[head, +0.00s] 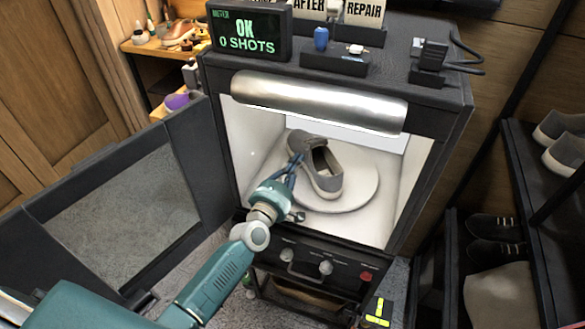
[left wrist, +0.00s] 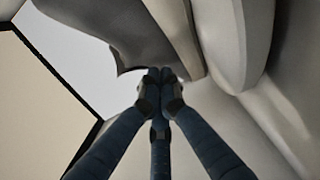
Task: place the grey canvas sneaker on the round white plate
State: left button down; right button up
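The grey canvas sneaker (head: 327,168) is inside the lit white box, over the round white plate (head: 362,185). Its opening faces up and its light sole rim shows. I cannot tell whether its sole touches the plate. My left gripper (head: 296,160) reaches in from the front left to the sneaker's left side, by the opening. In the left wrist view, its fingertips (left wrist: 160,75) come together at the edge of the sneaker's grey fabric (left wrist: 135,35), and they look shut on it. The plate's pale rim (left wrist: 228,45) seems to show at the right there. My right gripper is out of view.
The box's dark door (head: 120,215) stands open at the left. A silver roll (head: 318,101) spans the top of the opening, and a knob panel (head: 310,268) lies below. A display (head: 250,33) reads "OK 0 SHOTS". A shoe rack (head: 540,190) stands at the right.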

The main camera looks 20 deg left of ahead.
aim_at(310, 162)
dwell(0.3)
pick_arm(q)
jog(key=shift+d, duration=0.4)
jog(key=shift+w+d, duration=0.25)
jog(key=shift+d, duration=1.15)
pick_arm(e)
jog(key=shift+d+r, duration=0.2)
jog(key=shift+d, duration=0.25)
